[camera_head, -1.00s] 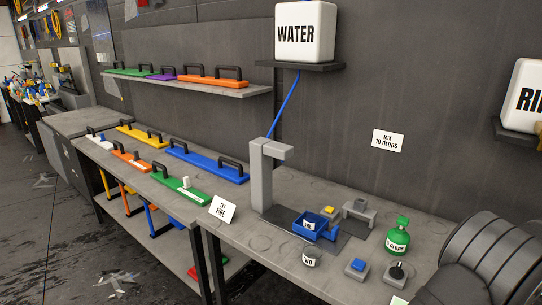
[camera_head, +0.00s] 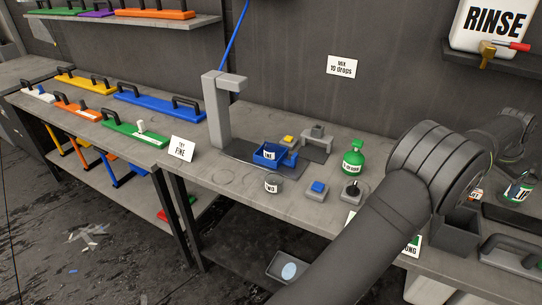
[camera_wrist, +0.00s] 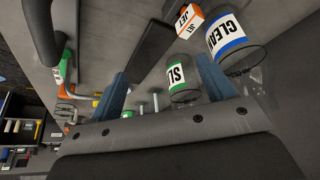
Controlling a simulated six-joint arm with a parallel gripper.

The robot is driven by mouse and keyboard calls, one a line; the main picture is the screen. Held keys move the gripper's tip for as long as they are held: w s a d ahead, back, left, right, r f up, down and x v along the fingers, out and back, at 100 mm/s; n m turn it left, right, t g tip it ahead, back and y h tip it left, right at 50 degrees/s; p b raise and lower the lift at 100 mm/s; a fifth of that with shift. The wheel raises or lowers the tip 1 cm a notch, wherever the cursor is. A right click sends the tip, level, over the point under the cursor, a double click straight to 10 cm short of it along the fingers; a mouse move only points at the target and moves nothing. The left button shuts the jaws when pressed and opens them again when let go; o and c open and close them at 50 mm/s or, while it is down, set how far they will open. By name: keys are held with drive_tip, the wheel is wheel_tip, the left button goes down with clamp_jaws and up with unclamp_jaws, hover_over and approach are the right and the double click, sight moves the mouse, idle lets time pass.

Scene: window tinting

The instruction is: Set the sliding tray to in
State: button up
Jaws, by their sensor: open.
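The likely sliding tray is a small blue open tray (camera_head: 271,163). It sits on a dark plate at the foot of a grey upright dispenser (camera_head: 218,110), just right of its column, and carries a white label that seems to read ONE. I cannot tell its exact slide position. My gripper (camera_wrist: 163,88) shows in the wrist view with its two blue fingers apart and nothing between them. It points at labelled containers, and the tray is not in that view. In the head view my gripper is hidden behind my arm, which is right of the tray and apart from it.
A cup marked TWO (camera_head: 271,186), a blue-button box (camera_head: 317,188), a black-knobbed device (camera_head: 352,190) and a green bottle (camera_head: 354,160) stand near the tray. A RINSE container (camera_head: 492,25) is on the right shelf. Coloured handled boards lie left on the bench (camera_head: 225,178).

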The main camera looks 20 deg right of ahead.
idle(0.4)
drive_tip(key=shift+w, duration=0.1)
drive_tip(key=shift+c, duration=1.3)
drive_tip(key=shift+n, duration=0.3)
drive_tip(key=w, duration=0.1)
drive_tip(key=w+a, duration=0.2)
drive_tip(key=w, duration=0.1)
drive_tip(key=shift+r, duration=0.3)
drive_tip(key=c, duration=0.6)
wheel_tip(320, 180, up, 4)
drive_tip(key=n+t+y, duration=0.2)
drive_tip(key=n+t, duration=0.1)
drive_tip(key=n, duration=0.6)
hover_over(295, 155)
drive_tip(key=s+a, duration=0.5)
drive_tip(key=x, duration=1.1)
drive_tip(key=w+d+x, duration=0.1)
drive_tip(key=x, duration=0.5)
drive_tip(key=shift+r, duration=0.15)
